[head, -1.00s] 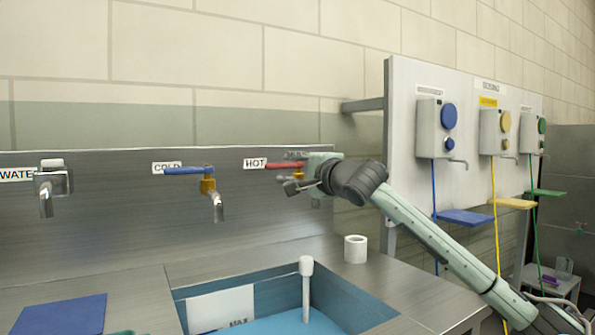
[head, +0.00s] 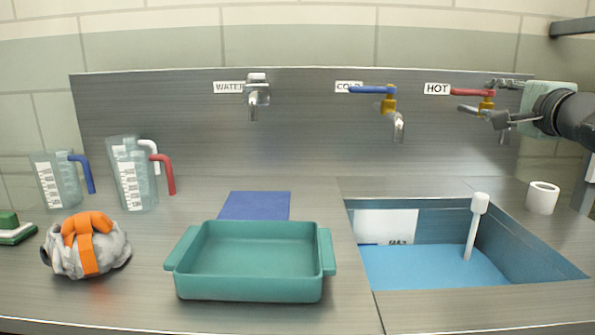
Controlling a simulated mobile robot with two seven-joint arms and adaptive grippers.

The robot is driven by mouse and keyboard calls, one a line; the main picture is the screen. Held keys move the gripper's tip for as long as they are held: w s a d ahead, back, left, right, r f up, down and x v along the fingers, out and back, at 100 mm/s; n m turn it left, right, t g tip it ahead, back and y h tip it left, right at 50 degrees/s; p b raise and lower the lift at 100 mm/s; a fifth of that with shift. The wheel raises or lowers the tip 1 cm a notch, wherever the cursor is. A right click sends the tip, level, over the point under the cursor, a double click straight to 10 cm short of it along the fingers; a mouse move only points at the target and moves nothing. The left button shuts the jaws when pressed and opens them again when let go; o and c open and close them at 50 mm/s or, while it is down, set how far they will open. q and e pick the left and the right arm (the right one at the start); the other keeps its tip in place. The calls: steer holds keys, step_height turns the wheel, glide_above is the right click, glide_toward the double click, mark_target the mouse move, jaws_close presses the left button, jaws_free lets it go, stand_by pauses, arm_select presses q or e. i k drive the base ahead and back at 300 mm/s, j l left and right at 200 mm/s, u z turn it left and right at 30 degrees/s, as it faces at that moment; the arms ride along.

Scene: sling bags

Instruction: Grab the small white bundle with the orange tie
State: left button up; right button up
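The small white bundle (head: 112,254) sits on the metal counter at the left of the head view. It is crumpled grey-white cloth with a broad orange tie (head: 88,260) running over its top and down its front. My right gripper (head: 482,100) is at the far right, by the red-handled HOT tap (head: 470,93), far from the bundle. Its fingers look spread above and below the tap, with nothing held clear of it; whether they touch the tap I cannot tell. My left gripper is not in view.
A teal tray (head: 250,289) stands right of the bundle, with a blue mat (head: 254,205) behind it. Measuring jugs (head: 132,180) stand behind the bundle, and a green-and-white block (head: 14,232) lies at its left. A sink (head: 550,250) and white roll (head: 542,198) are at right.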

mark_target(87, 244)
steer(key=k+j, duration=0.1)
steer(key=k, duration=0.6)
steer(key=k+j, duration=0.1)
steer(key=k, duration=0.6)
